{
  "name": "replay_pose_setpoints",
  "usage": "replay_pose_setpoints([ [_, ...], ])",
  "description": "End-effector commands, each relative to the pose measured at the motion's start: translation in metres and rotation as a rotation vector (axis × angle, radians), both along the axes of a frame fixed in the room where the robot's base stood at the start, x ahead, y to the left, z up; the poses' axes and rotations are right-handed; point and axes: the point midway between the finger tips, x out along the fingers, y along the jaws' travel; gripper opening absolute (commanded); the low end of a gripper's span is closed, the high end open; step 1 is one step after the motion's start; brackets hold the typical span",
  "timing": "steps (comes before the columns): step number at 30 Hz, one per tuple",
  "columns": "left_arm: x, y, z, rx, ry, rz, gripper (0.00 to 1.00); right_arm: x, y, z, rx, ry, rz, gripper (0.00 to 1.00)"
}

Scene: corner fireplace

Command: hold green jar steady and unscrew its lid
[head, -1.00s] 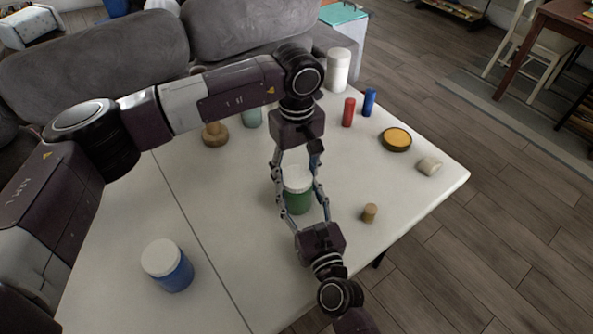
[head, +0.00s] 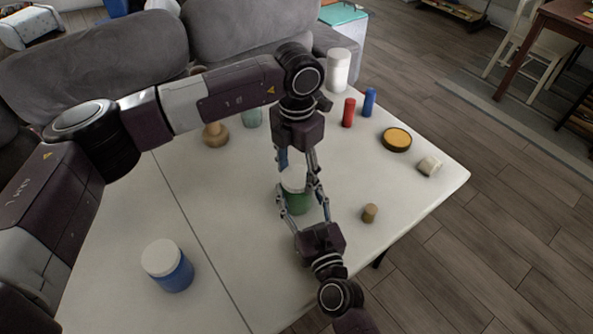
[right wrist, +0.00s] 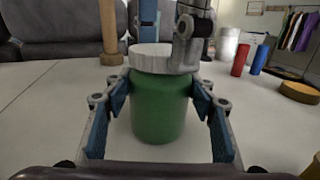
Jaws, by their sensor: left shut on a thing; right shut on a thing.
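The green jar (head: 298,204) stands upright on the white table. Its ribbed white lid (head: 292,180) sits on top of it. In the right wrist view the jar body (right wrist: 160,108) is between my right gripper's fingers, with the lid (right wrist: 152,58) above. My right gripper (head: 302,206) comes from the front and is shut on the jar body. My left gripper (head: 296,176) reaches from behind and above and is shut on the lid. In the right wrist view, one left finger is in front of the lid and one behind it, hiding part of it.
A blue jar with a white lid (head: 168,265) stands at front left. A cork (head: 370,213), a pale block (head: 429,166), a yellow-topped round tin (head: 396,139), red (head: 348,112) and blue (head: 369,102) cylinders and a white canister (head: 338,70) stand to the right. A wooden object (head: 215,134) is behind.

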Motion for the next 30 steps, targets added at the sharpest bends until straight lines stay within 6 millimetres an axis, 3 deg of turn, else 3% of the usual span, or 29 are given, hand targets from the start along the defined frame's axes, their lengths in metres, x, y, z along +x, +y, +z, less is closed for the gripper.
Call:
replay_pose_setpoints([
  [9,0.0003,-0.0004,0.0002,-0.001,-0.001,0.593,0.25,-0.0001,0.0003,0.0004,0.000,-0.001,0.000,0.00],
  [16,0.0006,-0.0004,0.0007,0.000,-0.002,0.951,0.25,-0.0001,0.0003,0.0005,0.000,-0.001,0.000,0.00],
  [19,0.0008,-0.0002,0.0008,-0.001,-0.003,1.022,0.25,-0.0001,0.0004,0.0005,0.000,-0.001,0.000,0.00],
  [30,0.0008,-0.0003,0.0008,-0.001,-0.003,1.018,0.25,-0.0001,0.0002,0.0004,0.000,-0.001,0.000,0.00],
])
